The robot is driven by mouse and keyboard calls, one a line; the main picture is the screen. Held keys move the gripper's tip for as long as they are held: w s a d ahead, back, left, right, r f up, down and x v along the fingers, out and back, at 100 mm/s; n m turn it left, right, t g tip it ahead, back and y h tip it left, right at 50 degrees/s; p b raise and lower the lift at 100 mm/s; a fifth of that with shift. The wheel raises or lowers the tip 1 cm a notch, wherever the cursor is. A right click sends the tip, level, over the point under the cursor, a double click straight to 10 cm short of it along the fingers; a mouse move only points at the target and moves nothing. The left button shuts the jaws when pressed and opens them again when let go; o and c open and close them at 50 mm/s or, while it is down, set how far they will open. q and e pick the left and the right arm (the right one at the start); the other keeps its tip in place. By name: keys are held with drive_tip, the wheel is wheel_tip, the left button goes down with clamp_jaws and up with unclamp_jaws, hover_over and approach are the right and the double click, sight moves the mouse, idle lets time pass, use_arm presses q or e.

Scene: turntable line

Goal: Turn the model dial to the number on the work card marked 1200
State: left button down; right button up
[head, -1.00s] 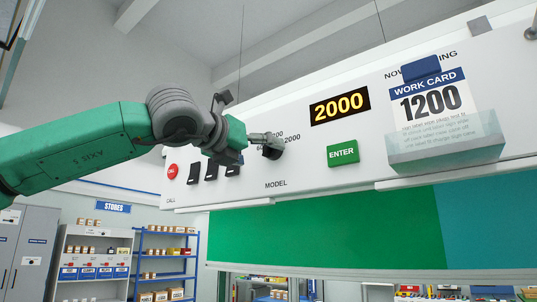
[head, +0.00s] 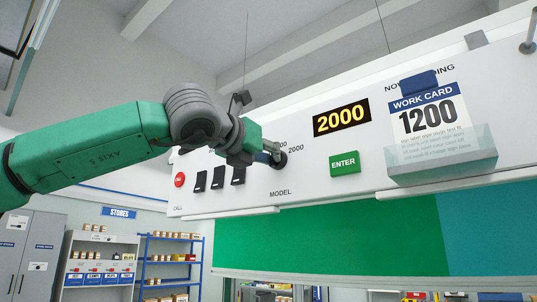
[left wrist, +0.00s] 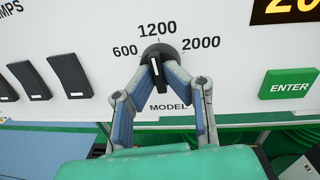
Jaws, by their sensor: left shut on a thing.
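The model dial (left wrist: 155,54) is a dark round knob with a raised bar on the white panel, with 600, 1200 and 2000 printed around it. In the left wrist view its bar stands nearly upright, in line with 1200. My left gripper (left wrist: 157,72) is shut on the bar, one finger on each side. In the head view the gripper (head: 272,153) partly covers the dial (head: 281,160). The display (head: 341,117) reads 2000. The work card (head: 430,112) reads 1200 and sits in a clear holder. My right gripper is not in view.
The green ENTER button (head: 345,162) is right of the dial, below the display. Several black rocker switches (head: 218,178) and a red call button (head: 179,180) are to its left. A green board (head: 340,235) lies below the panel.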

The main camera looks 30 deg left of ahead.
use_arm(q)
drive_tip(key=m, duration=0.3)
drive_tip(key=shift+w+a+f, duration=0.1)
drive_tip(key=shift+w+a, duration=0.1)
drive_tip(key=shift+a, duration=0.05)
drive_tip(key=c, duration=1.3)
unclamp_jaws()
drive_tip(key=shift+w, duration=0.1)
drive_tip(key=o, duration=0.3)
drive_tip(key=shift+w+f, duration=0.15)
drive_tip(key=shift+w, duration=0.05)
drive_tip(key=shift+w+f, duration=0.15)
drive_tip(key=shift+w, duration=0.3)
drive_tip(key=shift+s+d, duration=0.15)
drive_tip(key=shift+s, duration=0.05)
